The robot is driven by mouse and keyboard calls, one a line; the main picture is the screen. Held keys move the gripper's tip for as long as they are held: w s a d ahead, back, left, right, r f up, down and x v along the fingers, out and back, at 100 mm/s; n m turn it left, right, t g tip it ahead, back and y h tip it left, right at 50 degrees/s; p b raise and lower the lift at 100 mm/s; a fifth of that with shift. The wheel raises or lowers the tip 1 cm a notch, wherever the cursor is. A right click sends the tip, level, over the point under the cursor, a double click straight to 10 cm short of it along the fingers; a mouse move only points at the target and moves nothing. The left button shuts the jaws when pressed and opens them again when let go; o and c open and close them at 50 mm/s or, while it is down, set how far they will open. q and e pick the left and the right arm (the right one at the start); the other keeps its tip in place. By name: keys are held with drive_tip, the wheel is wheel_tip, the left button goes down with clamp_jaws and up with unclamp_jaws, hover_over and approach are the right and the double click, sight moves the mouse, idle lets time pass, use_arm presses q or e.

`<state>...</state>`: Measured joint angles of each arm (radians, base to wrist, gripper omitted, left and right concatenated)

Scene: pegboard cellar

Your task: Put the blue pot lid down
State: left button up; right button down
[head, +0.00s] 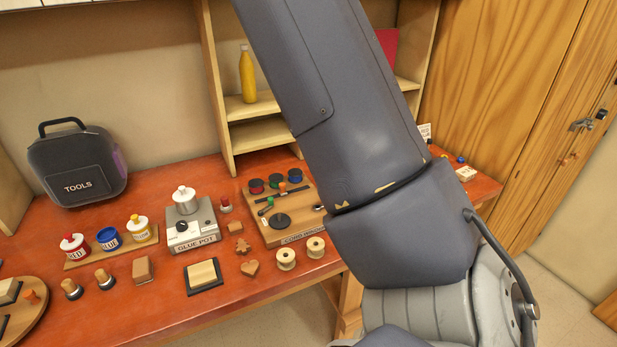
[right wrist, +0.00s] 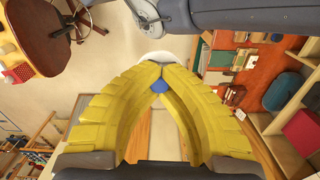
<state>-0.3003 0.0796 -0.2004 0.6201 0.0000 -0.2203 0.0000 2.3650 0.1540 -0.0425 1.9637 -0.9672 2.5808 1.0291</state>
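The blue pot (head: 108,239) stands in the row between the red pot (head: 74,246) and the yellow pot (head: 141,230); it shows no knob on top, unlike those two. In the right wrist view my right gripper (right wrist: 160,72) has its yellow fingers closed at the tips around a small blue part, with a white rounded edge just beyond them. I take this to be the blue pot lid (right wrist: 158,87), mostly hidden by the fingers. The right gripper is out of the head view. My left gripper is in neither view.
A long rack (head: 80,262) bears the pots on the red bench (head: 140,312). The glue pot (head: 191,226), a cord board (head: 290,215), wooden pieces and a tools case (head: 77,166) stand around it. A large grey arm of mine blocks the middle right.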

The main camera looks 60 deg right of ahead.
drive_tip(key=w+a+r+m, duration=0.2)
drive_tip(key=w+a+m, duration=0.6)
drive_tip(key=w+a, duration=0.9)
drive_tip(key=w+a+f+m, duration=0.4)
drive_tip(key=w+a+f, duration=0.25)
drive_tip(key=w, duration=0.25)
drive_tip(key=w+a+f+m, duration=0.5)
drive_tip(key=w+a, duration=0.3)
drive_tip(key=w, duration=0.1)
drive_tip(key=m, duration=0.9)
hover_over(88, 329)
wheel_tip(88, 329, down, 45)
drive_tip(key=shift+f, duration=2.85)
drive_tip(key=c, duration=2.2)
unclamp_jaws()
drive_tip(key=shift+f, duration=0.3)
